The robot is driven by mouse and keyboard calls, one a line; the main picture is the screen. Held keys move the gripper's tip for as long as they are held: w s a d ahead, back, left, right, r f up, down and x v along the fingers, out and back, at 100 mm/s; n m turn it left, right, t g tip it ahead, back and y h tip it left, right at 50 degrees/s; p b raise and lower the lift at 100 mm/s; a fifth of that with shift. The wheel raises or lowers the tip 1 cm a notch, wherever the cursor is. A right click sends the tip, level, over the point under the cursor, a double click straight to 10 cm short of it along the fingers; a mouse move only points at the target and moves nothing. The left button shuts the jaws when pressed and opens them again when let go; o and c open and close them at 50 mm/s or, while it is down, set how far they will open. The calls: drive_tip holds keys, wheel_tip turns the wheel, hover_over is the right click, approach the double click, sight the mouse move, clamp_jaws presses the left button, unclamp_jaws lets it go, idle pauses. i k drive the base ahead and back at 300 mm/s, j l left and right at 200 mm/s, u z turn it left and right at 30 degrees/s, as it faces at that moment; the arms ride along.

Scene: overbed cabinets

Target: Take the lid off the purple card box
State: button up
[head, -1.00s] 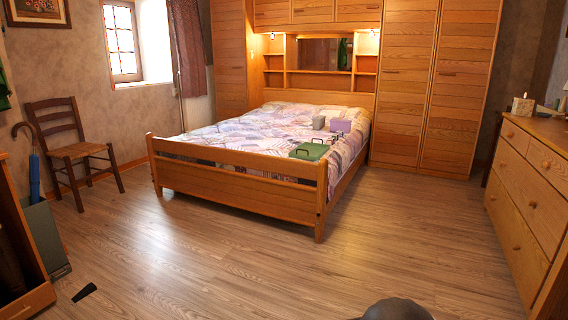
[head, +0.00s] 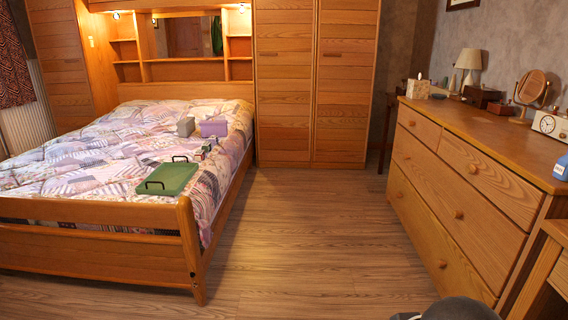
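The purple card box (head: 214,128) sits on the bed's quilt toward the right side, with its top looking closed. My gripper is not in view; only a dark rounded part of my own body shows at the bottom edge. The box is well ahead of me, beyond the bed's footboard.
A green tray (head: 167,179) with dark handles and several small items lie nearer on the bed (head: 90,160). The wooden footboard (head: 95,243) stands in front. Clear floor (head: 300,225) runs between the bed and the dresser (head: 470,190) on the right.

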sight(202, 122)
drive_tip(key=i, duration=3)
drive_tip(key=i+l+u, duration=0.15)
drive_tip(key=i, duration=0.6)
drive_tip(key=i+l, duration=0.1)
drive_tip(key=i, duration=0.65)
drive_tip(key=i+j+u, duration=0.15)
drive_tip(key=i+u, duration=0.6)
drive_tip(key=i+l+u, duration=0.1)
drive_tip(key=i+u, duration=0.3)
drive_tip(key=i, duration=0.15)
